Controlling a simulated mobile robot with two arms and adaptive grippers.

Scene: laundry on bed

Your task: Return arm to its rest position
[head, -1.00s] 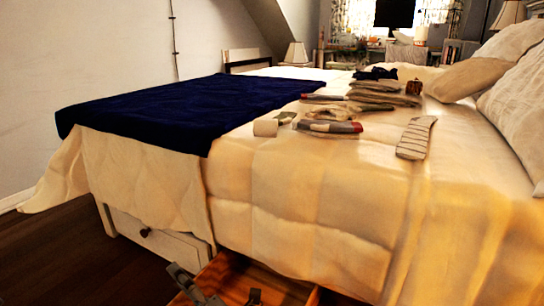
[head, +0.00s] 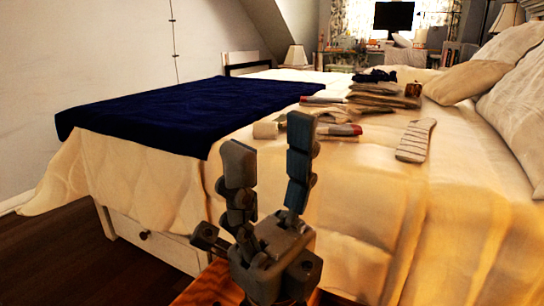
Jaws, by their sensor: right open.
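My right gripper (head: 270,178) rises from the bottom middle of the head view, in front of the near side of the bed. Its two dark fingers point up and stand apart, with nothing between them. It hides part of the bedspread and most of the open wooden drawer (head: 207,287) below. My left gripper is out of view.
The bed (head: 350,195) has a cream cover and a dark blue blanket (head: 180,112) at left. Folded clothes (head: 380,98), a white roll (head: 265,130) and a striped sock (head: 416,140) lie on it. Pillows (head: 485,75) are at right. A shut drawer (head: 150,237) is below.

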